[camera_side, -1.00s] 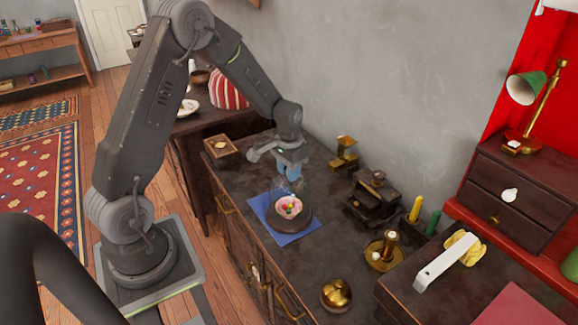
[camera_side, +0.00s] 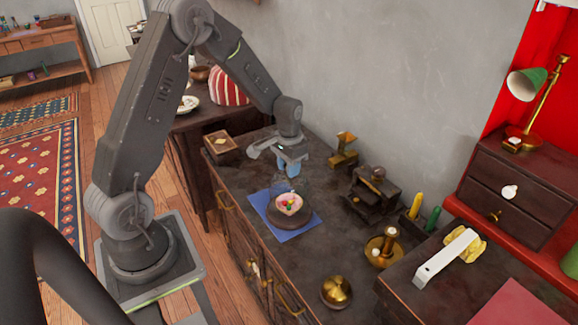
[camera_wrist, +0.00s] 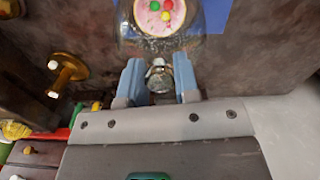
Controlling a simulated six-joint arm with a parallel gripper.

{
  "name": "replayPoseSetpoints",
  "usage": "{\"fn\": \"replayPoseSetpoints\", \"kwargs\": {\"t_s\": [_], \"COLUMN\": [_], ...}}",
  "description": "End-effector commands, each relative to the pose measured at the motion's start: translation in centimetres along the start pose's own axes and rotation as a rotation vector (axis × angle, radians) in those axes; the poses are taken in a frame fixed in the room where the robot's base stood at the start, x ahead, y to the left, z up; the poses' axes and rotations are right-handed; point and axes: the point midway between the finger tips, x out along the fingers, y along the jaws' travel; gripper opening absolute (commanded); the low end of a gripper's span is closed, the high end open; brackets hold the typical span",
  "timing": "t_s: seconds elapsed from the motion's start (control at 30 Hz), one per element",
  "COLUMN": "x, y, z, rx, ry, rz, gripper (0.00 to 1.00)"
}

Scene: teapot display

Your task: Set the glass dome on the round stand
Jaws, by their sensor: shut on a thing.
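My gripper (camera_side: 291,170) is shut on the knob of the clear glass dome (camera_side: 284,184), which hangs mouth down and is faint in the side view. In the wrist view the knob sits between the blue fingertips of my gripper (camera_wrist: 159,80), and the see-through dome (camera_wrist: 135,42) reaches away below it. The round dark stand (camera_side: 289,224) rests on a blue mat and bears a pink round dish (camera_side: 289,204) with red, green and yellow pieces. The dome looks close above the dish; I cannot tell the exact gap. The dish shows through the glass in the wrist view (camera_wrist: 160,14).
The blue mat (camera_side: 262,206) lies on the dark counter. A brass piece (camera_side: 343,150), a dark box-like device (camera_side: 373,195) and a brass candle holder (camera_side: 382,250) stand to the right. A brass bell-shaped thing (camera_side: 336,291) is at the front, a wooden box (camera_side: 221,145) behind left.

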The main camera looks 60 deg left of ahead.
Motion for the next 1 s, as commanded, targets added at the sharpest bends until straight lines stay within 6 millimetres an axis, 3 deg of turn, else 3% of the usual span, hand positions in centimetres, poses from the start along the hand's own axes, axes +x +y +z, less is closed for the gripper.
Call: {"fn": "replayPoseSetpoints", "kwargs": {"t_s": [0.83,0.87,1.0], "x": [1.2,1.2,1.2], "y": [0.0,0.0,0.0], "z": [-0.1,-0.1,-0.1], "rx": [0.000,0.000,0.000], "ry": [0.001,0.001,0.001], "rz": [0.000,0.000,0.000], "gripper": [0.05,0.31,0.40]}}
